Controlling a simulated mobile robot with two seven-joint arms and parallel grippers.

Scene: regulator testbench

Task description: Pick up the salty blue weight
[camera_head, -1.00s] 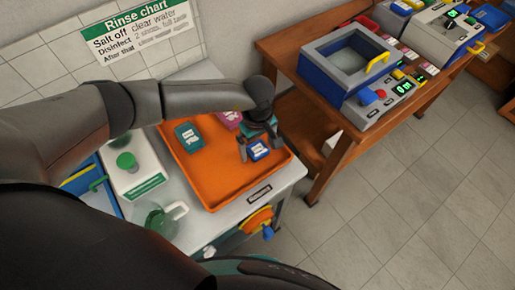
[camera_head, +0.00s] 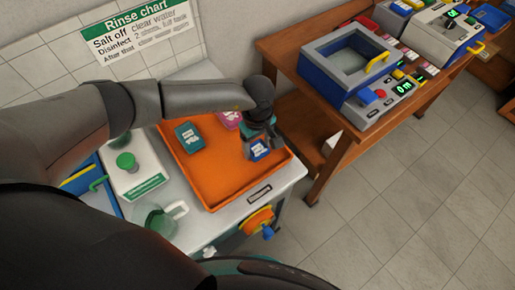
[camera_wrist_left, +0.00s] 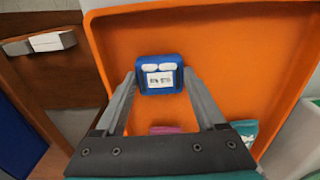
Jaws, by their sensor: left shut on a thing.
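The blue weight (camera_head: 260,151), with a white label, is at the right side of the orange tray (camera_head: 217,195). My left gripper (camera_head: 257,146) is over it, with its fingers down at the weight's sides. In the left wrist view the blue weight (camera_wrist_left: 159,75) sits between the two fingertips (camera_wrist_left: 159,82) of my left gripper, which is shut on it. White patches lie on its top near the label. I cannot tell whether it touches the tray floor. My right gripper is not in view.
A green weight (camera_head: 189,137) and a pink weight (camera_head: 229,119) are in the same tray. A wooden table (camera_head: 342,151) with machines is at right.

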